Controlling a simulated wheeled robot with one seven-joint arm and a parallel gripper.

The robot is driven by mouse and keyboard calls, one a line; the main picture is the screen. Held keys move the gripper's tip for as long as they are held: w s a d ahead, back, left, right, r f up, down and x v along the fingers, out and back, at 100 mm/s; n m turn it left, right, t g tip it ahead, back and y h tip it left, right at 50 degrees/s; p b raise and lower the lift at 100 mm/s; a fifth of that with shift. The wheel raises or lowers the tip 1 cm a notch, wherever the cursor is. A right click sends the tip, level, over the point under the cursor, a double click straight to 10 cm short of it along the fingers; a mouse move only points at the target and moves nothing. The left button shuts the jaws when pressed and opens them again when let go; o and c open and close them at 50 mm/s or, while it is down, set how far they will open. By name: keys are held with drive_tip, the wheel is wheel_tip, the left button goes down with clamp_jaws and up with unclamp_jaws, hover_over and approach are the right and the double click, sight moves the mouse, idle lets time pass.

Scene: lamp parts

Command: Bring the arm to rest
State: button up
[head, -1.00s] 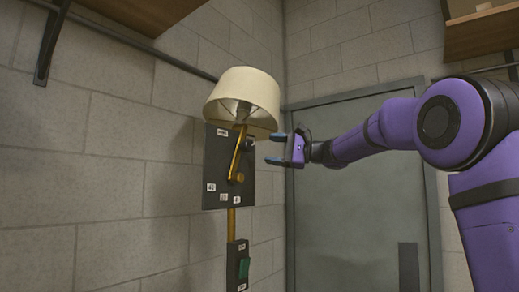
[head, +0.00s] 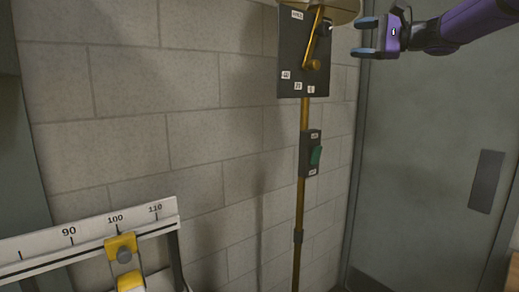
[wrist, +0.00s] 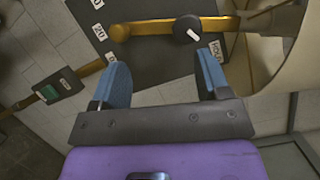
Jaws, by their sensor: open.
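My gripper (head: 367,38) is at the upper right in the head view, beside the lamp panel and apart from it. In the wrist view its two blue fingers (wrist: 166,82) are spread, with nothing between them. The black panel (head: 292,72) carries white labels and a brass lever (head: 313,40) on a pivot. In the wrist view the brass lever (wrist: 155,28) lies beyond the fingertips, with a dark knob (wrist: 187,30) near its right end. The lampshade (head: 345,8) is mostly cut off at the top of the head view; the shade (wrist: 270,60) fills the right of the wrist view.
A brass pole (head: 300,200) runs down from the panel and carries a box with a green switch (head: 316,155). A scale (head: 90,232) with a yellow slider (head: 121,248) stands lower left. A grey door (head: 430,150) is behind my arm. The block wall is close behind the lamp.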

drive_tip(key=s+a+f+n+g+h, duration=0.2)
drive_tip(key=s+a+f+h, duration=0.15)
drive_tip(key=s+f, duration=0.4)
drive_tip(key=s+a+f+n+g+h, duration=0.2)
drive_tip(key=s+a+f+h, duration=0.15)
drive_tip(key=s+f, duration=0.4)
drive_tip(key=s+d+f+n+h, duration=0.3)
drive_tip(key=s+f, duration=0.5)
drive_tip(key=s, duration=0.3)
drive_tip(key=s+d+f+n+g+h, duration=0.1)
drive_tip(key=s+d+f+n+h, duration=0.2)
drive_tip(key=s+f+h, duration=0.2)
drive_tip(key=s+f, duration=0.3)
drive_tip(key=s, duration=0.3)
drive_tip(key=shift+s+d, duration=0.2)
drive_tip(key=shift+d, duration=0.15)
